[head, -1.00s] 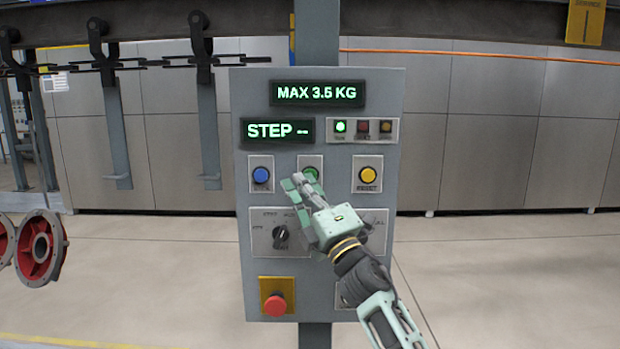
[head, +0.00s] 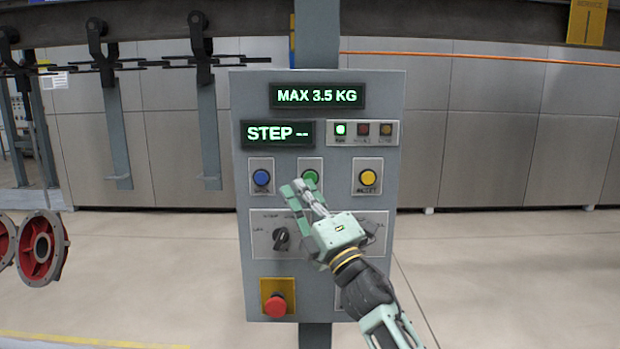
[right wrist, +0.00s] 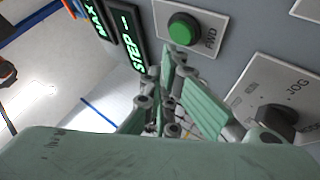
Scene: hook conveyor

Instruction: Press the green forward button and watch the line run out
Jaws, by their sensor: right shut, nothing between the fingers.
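The green forward button (head: 310,177), labelled FWD in the right wrist view (right wrist: 184,30), sits on the grey control panel (head: 375,100) between a blue and a yellow button. My right gripper (head: 297,187) is shut and empty, its fingertips just below and left of the green button in the head view. In the right wrist view the fingertips (right wrist: 172,66) lie close beside the button plate, and the button cap is uncovered. I cannot tell whether they touch the panel. The display (head: 278,133) reads STEP --, and a green lamp (head: 341,129) is lit. My left gripper is out of view.
A blue button (head: 262,177), yellow button (head: 368,177), selector knob (head: 281,239) and red mushroom button (head: 275,305) surround the hand. Overhead hooks (head: 201,45) hang from a chain at the left. Red round parts (head: 42,248) hang at lower left. Floor at right is clear.

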